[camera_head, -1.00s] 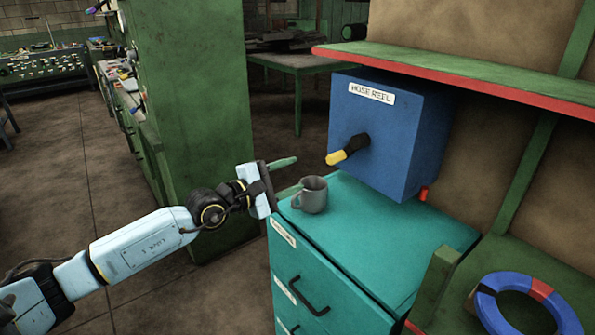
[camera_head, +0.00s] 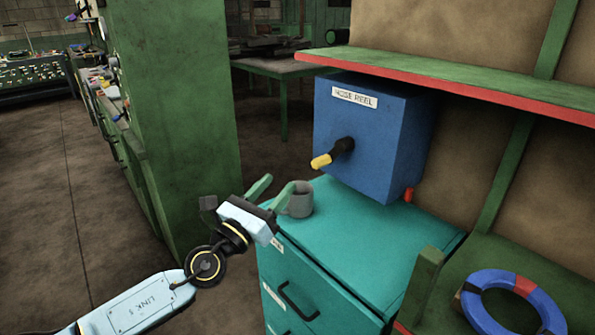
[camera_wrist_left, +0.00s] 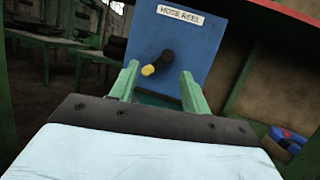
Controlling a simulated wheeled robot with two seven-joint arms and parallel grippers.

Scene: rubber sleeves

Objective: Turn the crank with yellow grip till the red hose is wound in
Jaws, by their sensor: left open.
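The blue hose reel box (camera_head: 375,135) has a "HOSE REEL" label and sits above the teal cabinet, under the shelf. Its crank has a black hub and a yellow grip (camera_head: 321,161) on the box's left face, pointing down-left. A short red hose end (camera_head: 408,195) shows at the box's lower right edge. My left gripper (camera_head: 272,188) is open and empty, with green fingers, below and left of the crank and apart from it. In the left wrist view, the yellow grip (camera_wrist_left: 149,70) appears beyond and between the fingertips (camera_wrist_left: 158,70). My right gripper is not in view.
A grey mug (camera_head: 299,200) stands on the teal cabinet (camera_head: 375,230), partly hidden behind a left finger. A green shelf with a red edge (camera_head: 450,88) overhangs the box. A blue and red ring (camera_head: 490,283) lies on a green surface at right. A tall green cabinet (camera_head: 175,100) stands at left.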

